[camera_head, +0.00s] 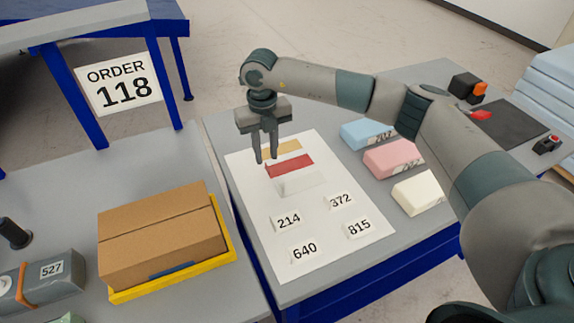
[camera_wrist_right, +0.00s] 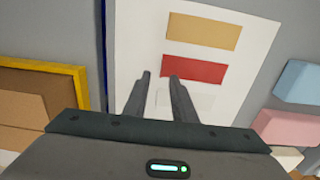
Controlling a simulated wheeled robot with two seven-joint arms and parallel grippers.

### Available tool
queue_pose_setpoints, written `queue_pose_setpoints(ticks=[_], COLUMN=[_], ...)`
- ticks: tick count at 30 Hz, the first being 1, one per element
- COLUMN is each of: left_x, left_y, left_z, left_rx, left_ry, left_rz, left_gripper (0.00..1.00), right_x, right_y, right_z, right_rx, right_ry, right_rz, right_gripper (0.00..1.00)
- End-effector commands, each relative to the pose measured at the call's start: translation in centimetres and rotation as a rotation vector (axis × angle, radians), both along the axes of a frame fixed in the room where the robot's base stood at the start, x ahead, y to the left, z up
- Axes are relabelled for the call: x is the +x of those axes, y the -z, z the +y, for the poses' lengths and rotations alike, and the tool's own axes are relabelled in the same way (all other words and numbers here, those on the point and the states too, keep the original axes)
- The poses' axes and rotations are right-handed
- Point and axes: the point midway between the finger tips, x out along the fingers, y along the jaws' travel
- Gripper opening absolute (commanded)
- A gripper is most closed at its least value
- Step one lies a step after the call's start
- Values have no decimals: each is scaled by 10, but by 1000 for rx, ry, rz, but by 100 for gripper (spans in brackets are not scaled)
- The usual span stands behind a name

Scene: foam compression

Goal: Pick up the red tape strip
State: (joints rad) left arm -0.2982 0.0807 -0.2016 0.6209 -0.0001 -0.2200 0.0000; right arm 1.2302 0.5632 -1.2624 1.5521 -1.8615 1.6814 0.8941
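The red tape strip (camera_head: 289,165) lies on a white sheet (camera_head: 262,222), between a tan strip (camera_head: 282,148) and a whitish strip (camera_head: 302,182). In the right wrist view the red strip (camera_wrist_right: 194,69) lies just beyond and to the right of the fingertips. My right gripper (camera_head: 266,160) points down at the left end of the red strip. It also shows in the right wrist view (camera_wrist_right: 160,76), with its two fingers apart and nothing between them. I cannot tell its exact height above the sheet. My left gripper is not in view.
Number cards, such as 640 (camera_head: 304,251), lie on the sheet's near part. Blue (camera_head: 367,133), pink (camera_head: 392,157) and cream (camera_head: 416,192) foam blocks stand to the right. A cardboard box (camera_head: 160,235) in a yellow tray (camera_head: 226,236) stands left on another table.

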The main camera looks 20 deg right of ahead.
Motion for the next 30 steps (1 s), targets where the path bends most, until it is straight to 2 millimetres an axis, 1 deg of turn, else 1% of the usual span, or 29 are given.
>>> queue_pose_setpoints(ticks=[5,9,12,15,19,30], left_x=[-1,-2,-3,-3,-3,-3], left_y=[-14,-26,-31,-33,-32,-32], left_z=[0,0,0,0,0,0], left_rx=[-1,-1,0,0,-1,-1], left_ry=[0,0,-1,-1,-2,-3], left_rz=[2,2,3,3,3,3], left_gripper=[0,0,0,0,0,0], right_x=[1,4,5,5,5,5], right_y=[11,25,39,47,50,50], right_z=[-1,-3,-3,-3,-3,-3], right_rx=[-1,-1,0,0,-1,0], right_ry=[0,1,0,-1,0,0], right_rz=[4,4,4,2,1,0], right_gripper=[24,24,24,24,24,24])
